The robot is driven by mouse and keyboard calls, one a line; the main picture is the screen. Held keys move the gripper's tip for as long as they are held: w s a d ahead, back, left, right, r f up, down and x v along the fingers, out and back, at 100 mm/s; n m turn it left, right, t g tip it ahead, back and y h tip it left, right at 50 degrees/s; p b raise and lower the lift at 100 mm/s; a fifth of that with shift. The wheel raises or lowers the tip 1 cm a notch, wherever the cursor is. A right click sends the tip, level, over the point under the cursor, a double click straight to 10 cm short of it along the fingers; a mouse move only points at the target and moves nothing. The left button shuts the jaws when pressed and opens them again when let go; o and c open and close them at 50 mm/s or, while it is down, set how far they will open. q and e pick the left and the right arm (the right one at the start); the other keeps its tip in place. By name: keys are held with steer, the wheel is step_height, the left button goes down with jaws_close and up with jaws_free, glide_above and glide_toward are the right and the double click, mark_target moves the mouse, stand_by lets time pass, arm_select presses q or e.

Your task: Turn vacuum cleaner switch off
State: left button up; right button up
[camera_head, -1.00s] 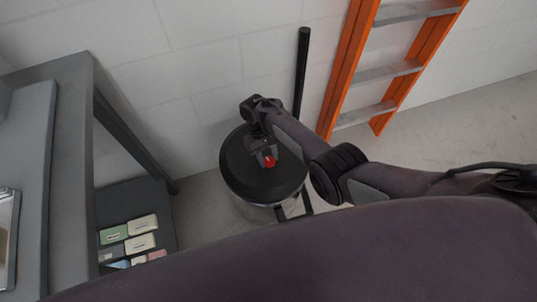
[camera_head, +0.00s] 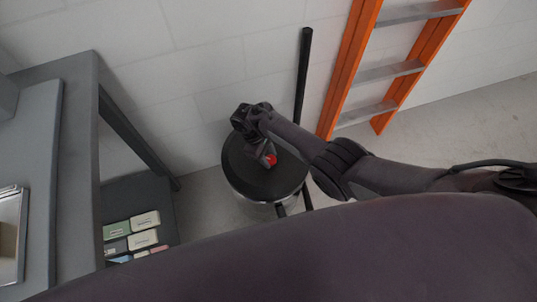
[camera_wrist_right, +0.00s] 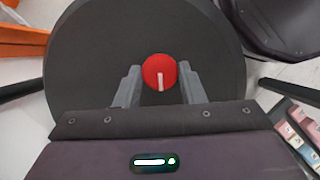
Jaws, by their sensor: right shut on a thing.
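The vacuum cleaner (camera_head: 250,183) is a round drum with a black lid, standing on the floor by the wall. Its red round switch (camera_head: 271,160) sits on the lid. In the right wrist view the switch (camera_wrist_right: 159,72) shows a white pointer mark aimed down toward the gripper. My right gripper (camera_head: 268,157) is over the lid; its two grey fingers (camera_wrist_right: 158,80) are on either side of the red switch and shut on it. Part of the lid is hidden behind my right gripper. My left gripper is not in view.
An orange ladder (camera_head: 342,75) leans at the wall right of the vacuum cleaner. A black pole (camera_head: 303,75) stands just behind it. A grey table (camera_head: 75,160) is at the left, with several small boxes (camera_head: 145,221) on a low shelf.

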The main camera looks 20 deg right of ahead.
steer(key=shift+w, duration=0.1)
steer(key=o, duration=1)
steer(key=shift+r, duration=0.1)
steer(key=p+v, duration=0.1)
steer(key=v, duration=0.6)
steer(key=shift+a+r+p, duration=0.15)
steer(key=shift+r+p, duration=0.2)
steer(key=shift+p, duration=0.05)
